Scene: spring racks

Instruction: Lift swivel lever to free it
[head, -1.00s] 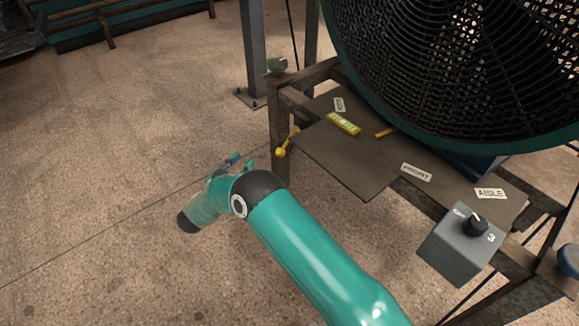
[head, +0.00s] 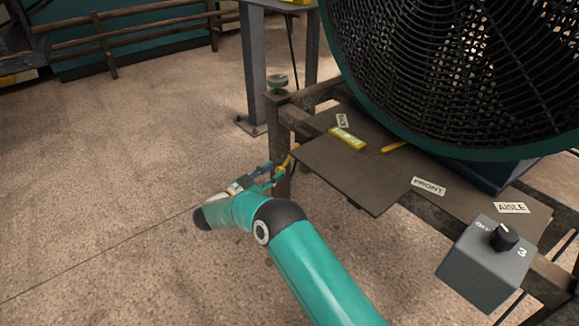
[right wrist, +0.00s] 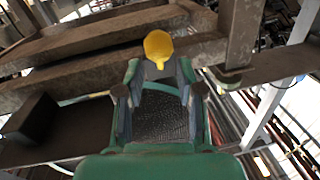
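The yellow swivel lever (head: 294,152) sticks out from the side of the fan's metal stand, below the dark plate; part of it is hidden behind my fingers. My right gripper (head: 272,176) reaches it from the left. In the right wrist view, the lever's round yellow knob (right wrist: 158,48) faces me, at or just beyond the fingertips of my right gripper (right wrist: 159,72). My left gripper is out of view.
The large black fan (head: 440,70) stands above the plate (head: 345,175). A grey switch box (head: 485,265) with a black dial is at the right. The floor (head: 110,180) at left is clear.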

